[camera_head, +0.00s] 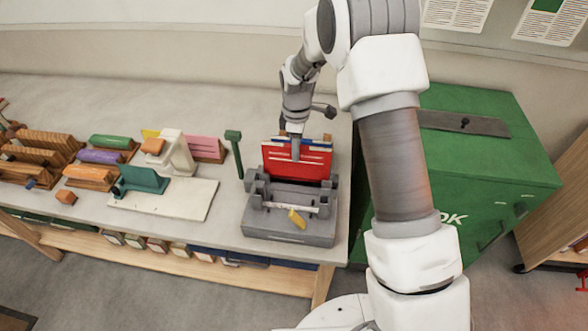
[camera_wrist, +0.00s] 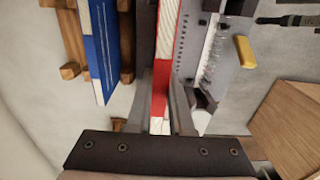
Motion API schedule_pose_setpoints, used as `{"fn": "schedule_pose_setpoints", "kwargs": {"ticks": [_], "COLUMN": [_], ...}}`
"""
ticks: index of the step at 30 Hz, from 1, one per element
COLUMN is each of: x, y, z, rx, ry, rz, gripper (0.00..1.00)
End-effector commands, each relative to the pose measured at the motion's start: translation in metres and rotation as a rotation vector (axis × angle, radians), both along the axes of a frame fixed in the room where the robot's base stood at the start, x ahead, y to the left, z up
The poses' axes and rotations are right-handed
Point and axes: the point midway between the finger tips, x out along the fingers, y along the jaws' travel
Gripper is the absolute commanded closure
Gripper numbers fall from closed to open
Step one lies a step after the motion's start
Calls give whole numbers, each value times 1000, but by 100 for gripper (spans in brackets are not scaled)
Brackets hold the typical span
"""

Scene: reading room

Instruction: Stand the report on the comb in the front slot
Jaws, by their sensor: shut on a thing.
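The red report (camera_head: 297,163) is upright above the back part of a grey binding machine (camera_head: 290,232), its broad red face toward the head camera. My gripper (camera_head: 295,140) is shut on its upper edge; in the wrist view my gripper (camera_wrist: 162,105) has a finger on each side of the report (camera_wrist: 167,50), whose white page edges show. A pale toothed strip, seemingly the comb (camera_head: 292,207), lies across the machine in front of the report; it also shows in the wrist view (camera_wrist: 210,45), right of the report and apart from it. The report's lower edge is hidden, so I cannot tell whether it touches anything.
A blue book (camera_wrist: 98,50) stands close behind the report in a wooden rack. A yellow tab (camera_head: 297,218) sits on the machine's front. A green lever (camera_head: 234,150) rises at its left. Wooden blocks with coloured tools crowd the table's left. A green cabinet (camera_head: 480,165) stands right.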

Motion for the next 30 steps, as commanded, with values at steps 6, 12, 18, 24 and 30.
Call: {"fn": "schedule_pose_setpoints", "kwargs": {"ticks": [6, 12, 18, 24, 30], "x": [1, 1, 1, 1, 1], "y": [0, 0, 0, 0, 0], "z": [14, 24, 34, 44, 49], "rx": [1, 0, 0, 0, 0], "ry": [-2, -3, -3, -2, -2], "rz": [0, 0, 1, 0, 0], "gripper": [100, 100, 100, 100, 100]}}
